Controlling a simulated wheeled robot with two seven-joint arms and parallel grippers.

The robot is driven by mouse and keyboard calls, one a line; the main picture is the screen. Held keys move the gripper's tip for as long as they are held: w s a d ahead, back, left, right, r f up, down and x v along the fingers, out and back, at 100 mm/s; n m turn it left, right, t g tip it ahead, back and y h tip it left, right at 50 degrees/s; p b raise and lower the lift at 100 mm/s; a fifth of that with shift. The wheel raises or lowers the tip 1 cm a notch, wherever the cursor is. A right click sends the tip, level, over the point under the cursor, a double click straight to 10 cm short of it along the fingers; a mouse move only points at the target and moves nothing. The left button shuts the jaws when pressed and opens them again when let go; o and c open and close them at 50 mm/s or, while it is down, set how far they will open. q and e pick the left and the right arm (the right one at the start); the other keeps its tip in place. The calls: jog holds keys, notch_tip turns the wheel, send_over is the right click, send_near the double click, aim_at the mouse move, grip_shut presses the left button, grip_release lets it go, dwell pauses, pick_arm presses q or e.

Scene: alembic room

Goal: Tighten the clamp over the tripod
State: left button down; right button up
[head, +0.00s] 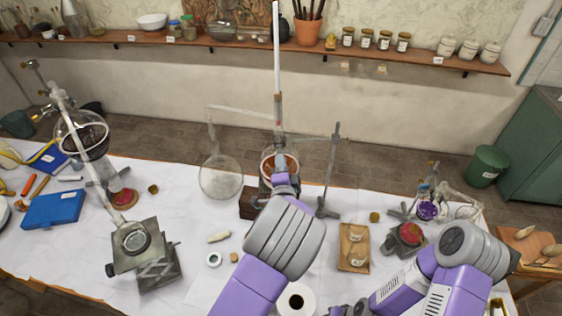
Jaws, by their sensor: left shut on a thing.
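My left gripper (284,170) is shut at the centre of the table, in front of a round flask with orange-brown contents (268,160). What it grips is small and mostly hidden by the gripper, seemingly part of the clamp. A tall glass tube (277,60) rises above the flask. A thin clamp rod (312,139) reaches left from a dark upright stand (332,165) towards the flask's neck. The tripod under the flask is largely hidden by my left arm. My right arm comes in at lower right; its fingertips do not show.
A clear round flask (220,177) stands left of the gripper. A wooden tray (355,248) lies at right. A jack stand (157,262) and a blue box (53,209) are at left. Glassware with purple liquid (427,210) stands at right. A shelf (420,54) runs along the wall.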

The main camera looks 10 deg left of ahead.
pick_arm(q)
jog(key=shift+m+p, duration=0.3)
jog(key=shift+m, duration=0.6)
jog(key=c, duration=1.2)
grip_release()
jog(key=shift+o, duration=0.2)
jog(key=shift+s, duration=0.1)
jog(key=b+v, duration=0.1)
jog(key=v, duration=0.6)
jog(key=shift+s, duration=0.2)
